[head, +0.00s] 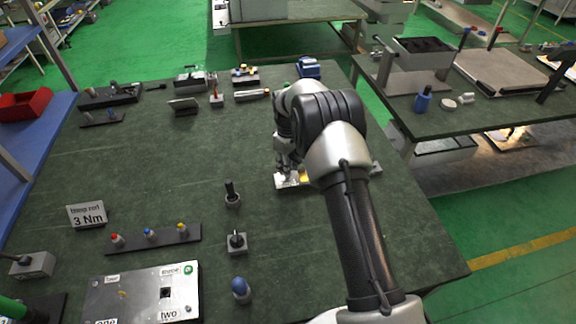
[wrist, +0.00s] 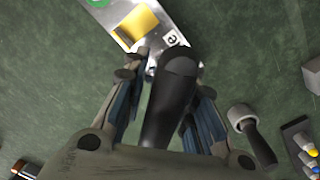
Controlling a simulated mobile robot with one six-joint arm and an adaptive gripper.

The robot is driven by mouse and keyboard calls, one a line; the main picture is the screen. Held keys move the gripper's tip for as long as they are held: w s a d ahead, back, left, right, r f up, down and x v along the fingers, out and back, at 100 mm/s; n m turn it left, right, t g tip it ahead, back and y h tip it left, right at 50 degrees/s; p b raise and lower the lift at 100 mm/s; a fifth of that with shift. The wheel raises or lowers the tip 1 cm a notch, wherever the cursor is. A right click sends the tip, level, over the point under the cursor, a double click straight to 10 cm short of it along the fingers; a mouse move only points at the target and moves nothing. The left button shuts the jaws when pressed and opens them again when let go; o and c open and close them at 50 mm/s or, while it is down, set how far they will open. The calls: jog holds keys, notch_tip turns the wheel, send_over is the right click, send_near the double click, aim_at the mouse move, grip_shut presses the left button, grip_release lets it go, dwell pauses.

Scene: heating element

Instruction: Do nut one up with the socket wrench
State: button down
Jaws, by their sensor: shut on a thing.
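My gripper (wrist: 166,86) is shut on a tool with a thick black handle (wrist: 170,110), seemingly the socket wrench. The handle points toward the wrist camera, so its working end is mostly hidden. Just beyond the fingertips in the wrist view is a metal plate (wrist: 107,14) with a yellow block (wrist: 138,22), a green mark and a partly cut-off label. My gripper (head: 287,160) is over this small plate (head: 285,181) in the head view, where my arm hides much of it. I cannot make out nut one or whether the tool touches it.
A black-handled tool in a grey ring (head: 232,195) stands to the left. A rack with red, blue and yellow tops (head: 152,239), a 3 Nm sign (head: 87,215) and a large labelled plate (head: 120,297) are nearer. The bench's right front (head: 425,245) is clear.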

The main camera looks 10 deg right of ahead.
jog(key=shift+n, duration=0.3)
jog(key=n, duration=0.3)
jog(key=shift+w+d+n, duration=0.1)
jog(key=shift+n, duration=0.2)
jog(key=n, duration=0.4)
jog(key=n, duration=0.4)
jog(key=shift+w, duration=0.15)
dwell(0.3)
